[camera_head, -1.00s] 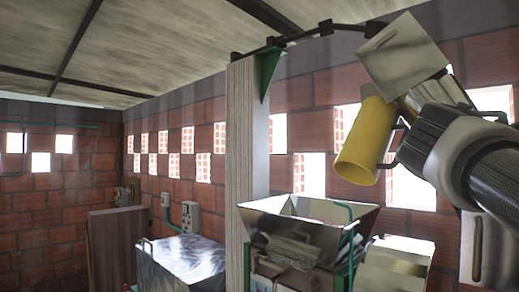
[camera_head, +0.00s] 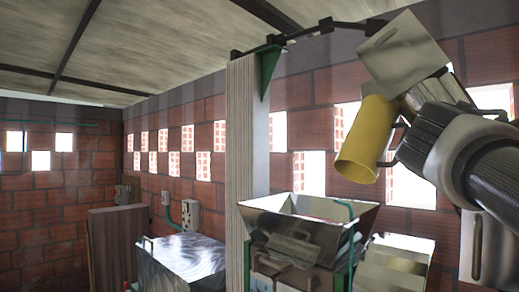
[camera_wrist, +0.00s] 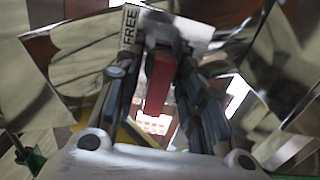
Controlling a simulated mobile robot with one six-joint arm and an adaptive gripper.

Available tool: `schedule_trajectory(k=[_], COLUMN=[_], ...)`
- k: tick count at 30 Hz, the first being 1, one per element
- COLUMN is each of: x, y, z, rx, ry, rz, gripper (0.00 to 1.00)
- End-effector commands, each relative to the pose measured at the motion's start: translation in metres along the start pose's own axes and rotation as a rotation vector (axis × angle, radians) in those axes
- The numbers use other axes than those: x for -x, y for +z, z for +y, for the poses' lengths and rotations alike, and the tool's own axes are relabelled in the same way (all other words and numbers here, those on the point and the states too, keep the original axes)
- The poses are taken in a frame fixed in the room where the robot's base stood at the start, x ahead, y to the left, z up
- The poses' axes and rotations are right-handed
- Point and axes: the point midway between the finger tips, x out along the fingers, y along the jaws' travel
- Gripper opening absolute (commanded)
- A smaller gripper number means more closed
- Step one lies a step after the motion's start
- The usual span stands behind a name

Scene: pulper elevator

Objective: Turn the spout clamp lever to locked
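The red lever (camera_wrist: 160,78) shows in the wrist view, between the two fingers of my gripper (camera_wrist: 165,48). A plate lettered FREE (camera_wrist: 131,24) lies just left of the lever's upper end. The fingers flank the lever closely, but I cannot tell whether both touch it. In the head view my gripper (camera_head: 403,128) is at the upper right, beside the yellow spout (camera_head: 364,140), which hangs below a tilted metal plate (camera_head: 403,48). The lever is not discernible in the head view.
A metal hopper (camera_head: 345,214) stands below the spout, with a metal box (camera_head: 400,262) to its right. A wooden post (camera_head: 247,130) rises left of the hopper. A shiny metal bin (camera_head: 182,256) stands at lower left. A brick wall with openings is behind.

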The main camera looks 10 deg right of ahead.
Motion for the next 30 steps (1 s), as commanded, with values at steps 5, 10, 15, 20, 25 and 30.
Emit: schedule_trajectory(k=[5, 10, 15, 20, 25, 30], x=[0.021, 0.059, 0.093, 0.112, 0.119, 0.119], y=[-0.001, -0.002, -0.002, -0.002, 0.000, 0.000], z=[0.001, 0.002, 0.001, 0.000, 0.000, 0.000], rx=[-0.001, -0.001, -0.001, 0.000, 0.000, 0.000], ry=[0.002, 0.003, 0.002, 0.000, 0.001, 0.000], rz=[0.004, 0.008, 0.007, 0.005, 0.001, 0.000], gripper=[0.37, 0.37, 0.37, 0.37, 0.37, 0.37])
